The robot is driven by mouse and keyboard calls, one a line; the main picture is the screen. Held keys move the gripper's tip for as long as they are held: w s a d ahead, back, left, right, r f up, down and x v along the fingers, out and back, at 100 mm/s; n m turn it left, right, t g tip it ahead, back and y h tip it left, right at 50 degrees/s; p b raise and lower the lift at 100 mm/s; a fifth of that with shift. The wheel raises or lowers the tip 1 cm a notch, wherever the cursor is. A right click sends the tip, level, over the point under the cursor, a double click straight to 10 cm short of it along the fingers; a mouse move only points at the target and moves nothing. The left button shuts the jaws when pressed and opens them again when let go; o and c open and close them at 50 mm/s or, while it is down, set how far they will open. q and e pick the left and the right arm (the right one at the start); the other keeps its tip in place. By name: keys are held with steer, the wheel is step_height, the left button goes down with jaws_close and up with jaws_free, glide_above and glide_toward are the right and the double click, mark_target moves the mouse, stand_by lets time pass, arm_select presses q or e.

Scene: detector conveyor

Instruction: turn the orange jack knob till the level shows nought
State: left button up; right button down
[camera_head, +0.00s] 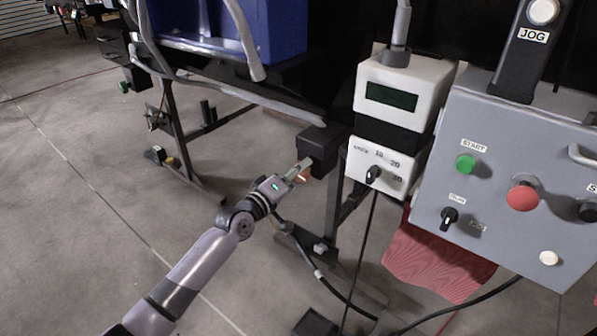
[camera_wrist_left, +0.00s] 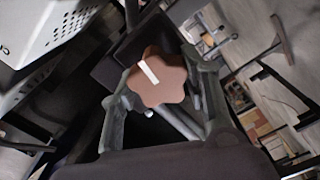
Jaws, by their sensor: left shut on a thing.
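The orange jack knob (camera_wrist_left: 160,84) shows in the left wrist view as a brownish-orange lobed knob with a white mark on its face. My right gripper is in neither view. I cannot make out a level reading in either view.
A white box with a dark green display (camera_head: 391,97) stands right of the knob; I see no digits on it. Below it is a panel with a black dial (camera_head: 373,174). A grey control box (camera_head: 500,240) with buttons stands further right. A cable hangs below the panel.

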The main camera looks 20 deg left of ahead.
arm_select(q)
steer(key=o, duration=1.2)
steer(key=shift+s, duration=0.15)
steer(key=v, duration=1.1)
steer(key=shift+s+a, duration=0.15)
steer(key=shift+s, duration=0.2)
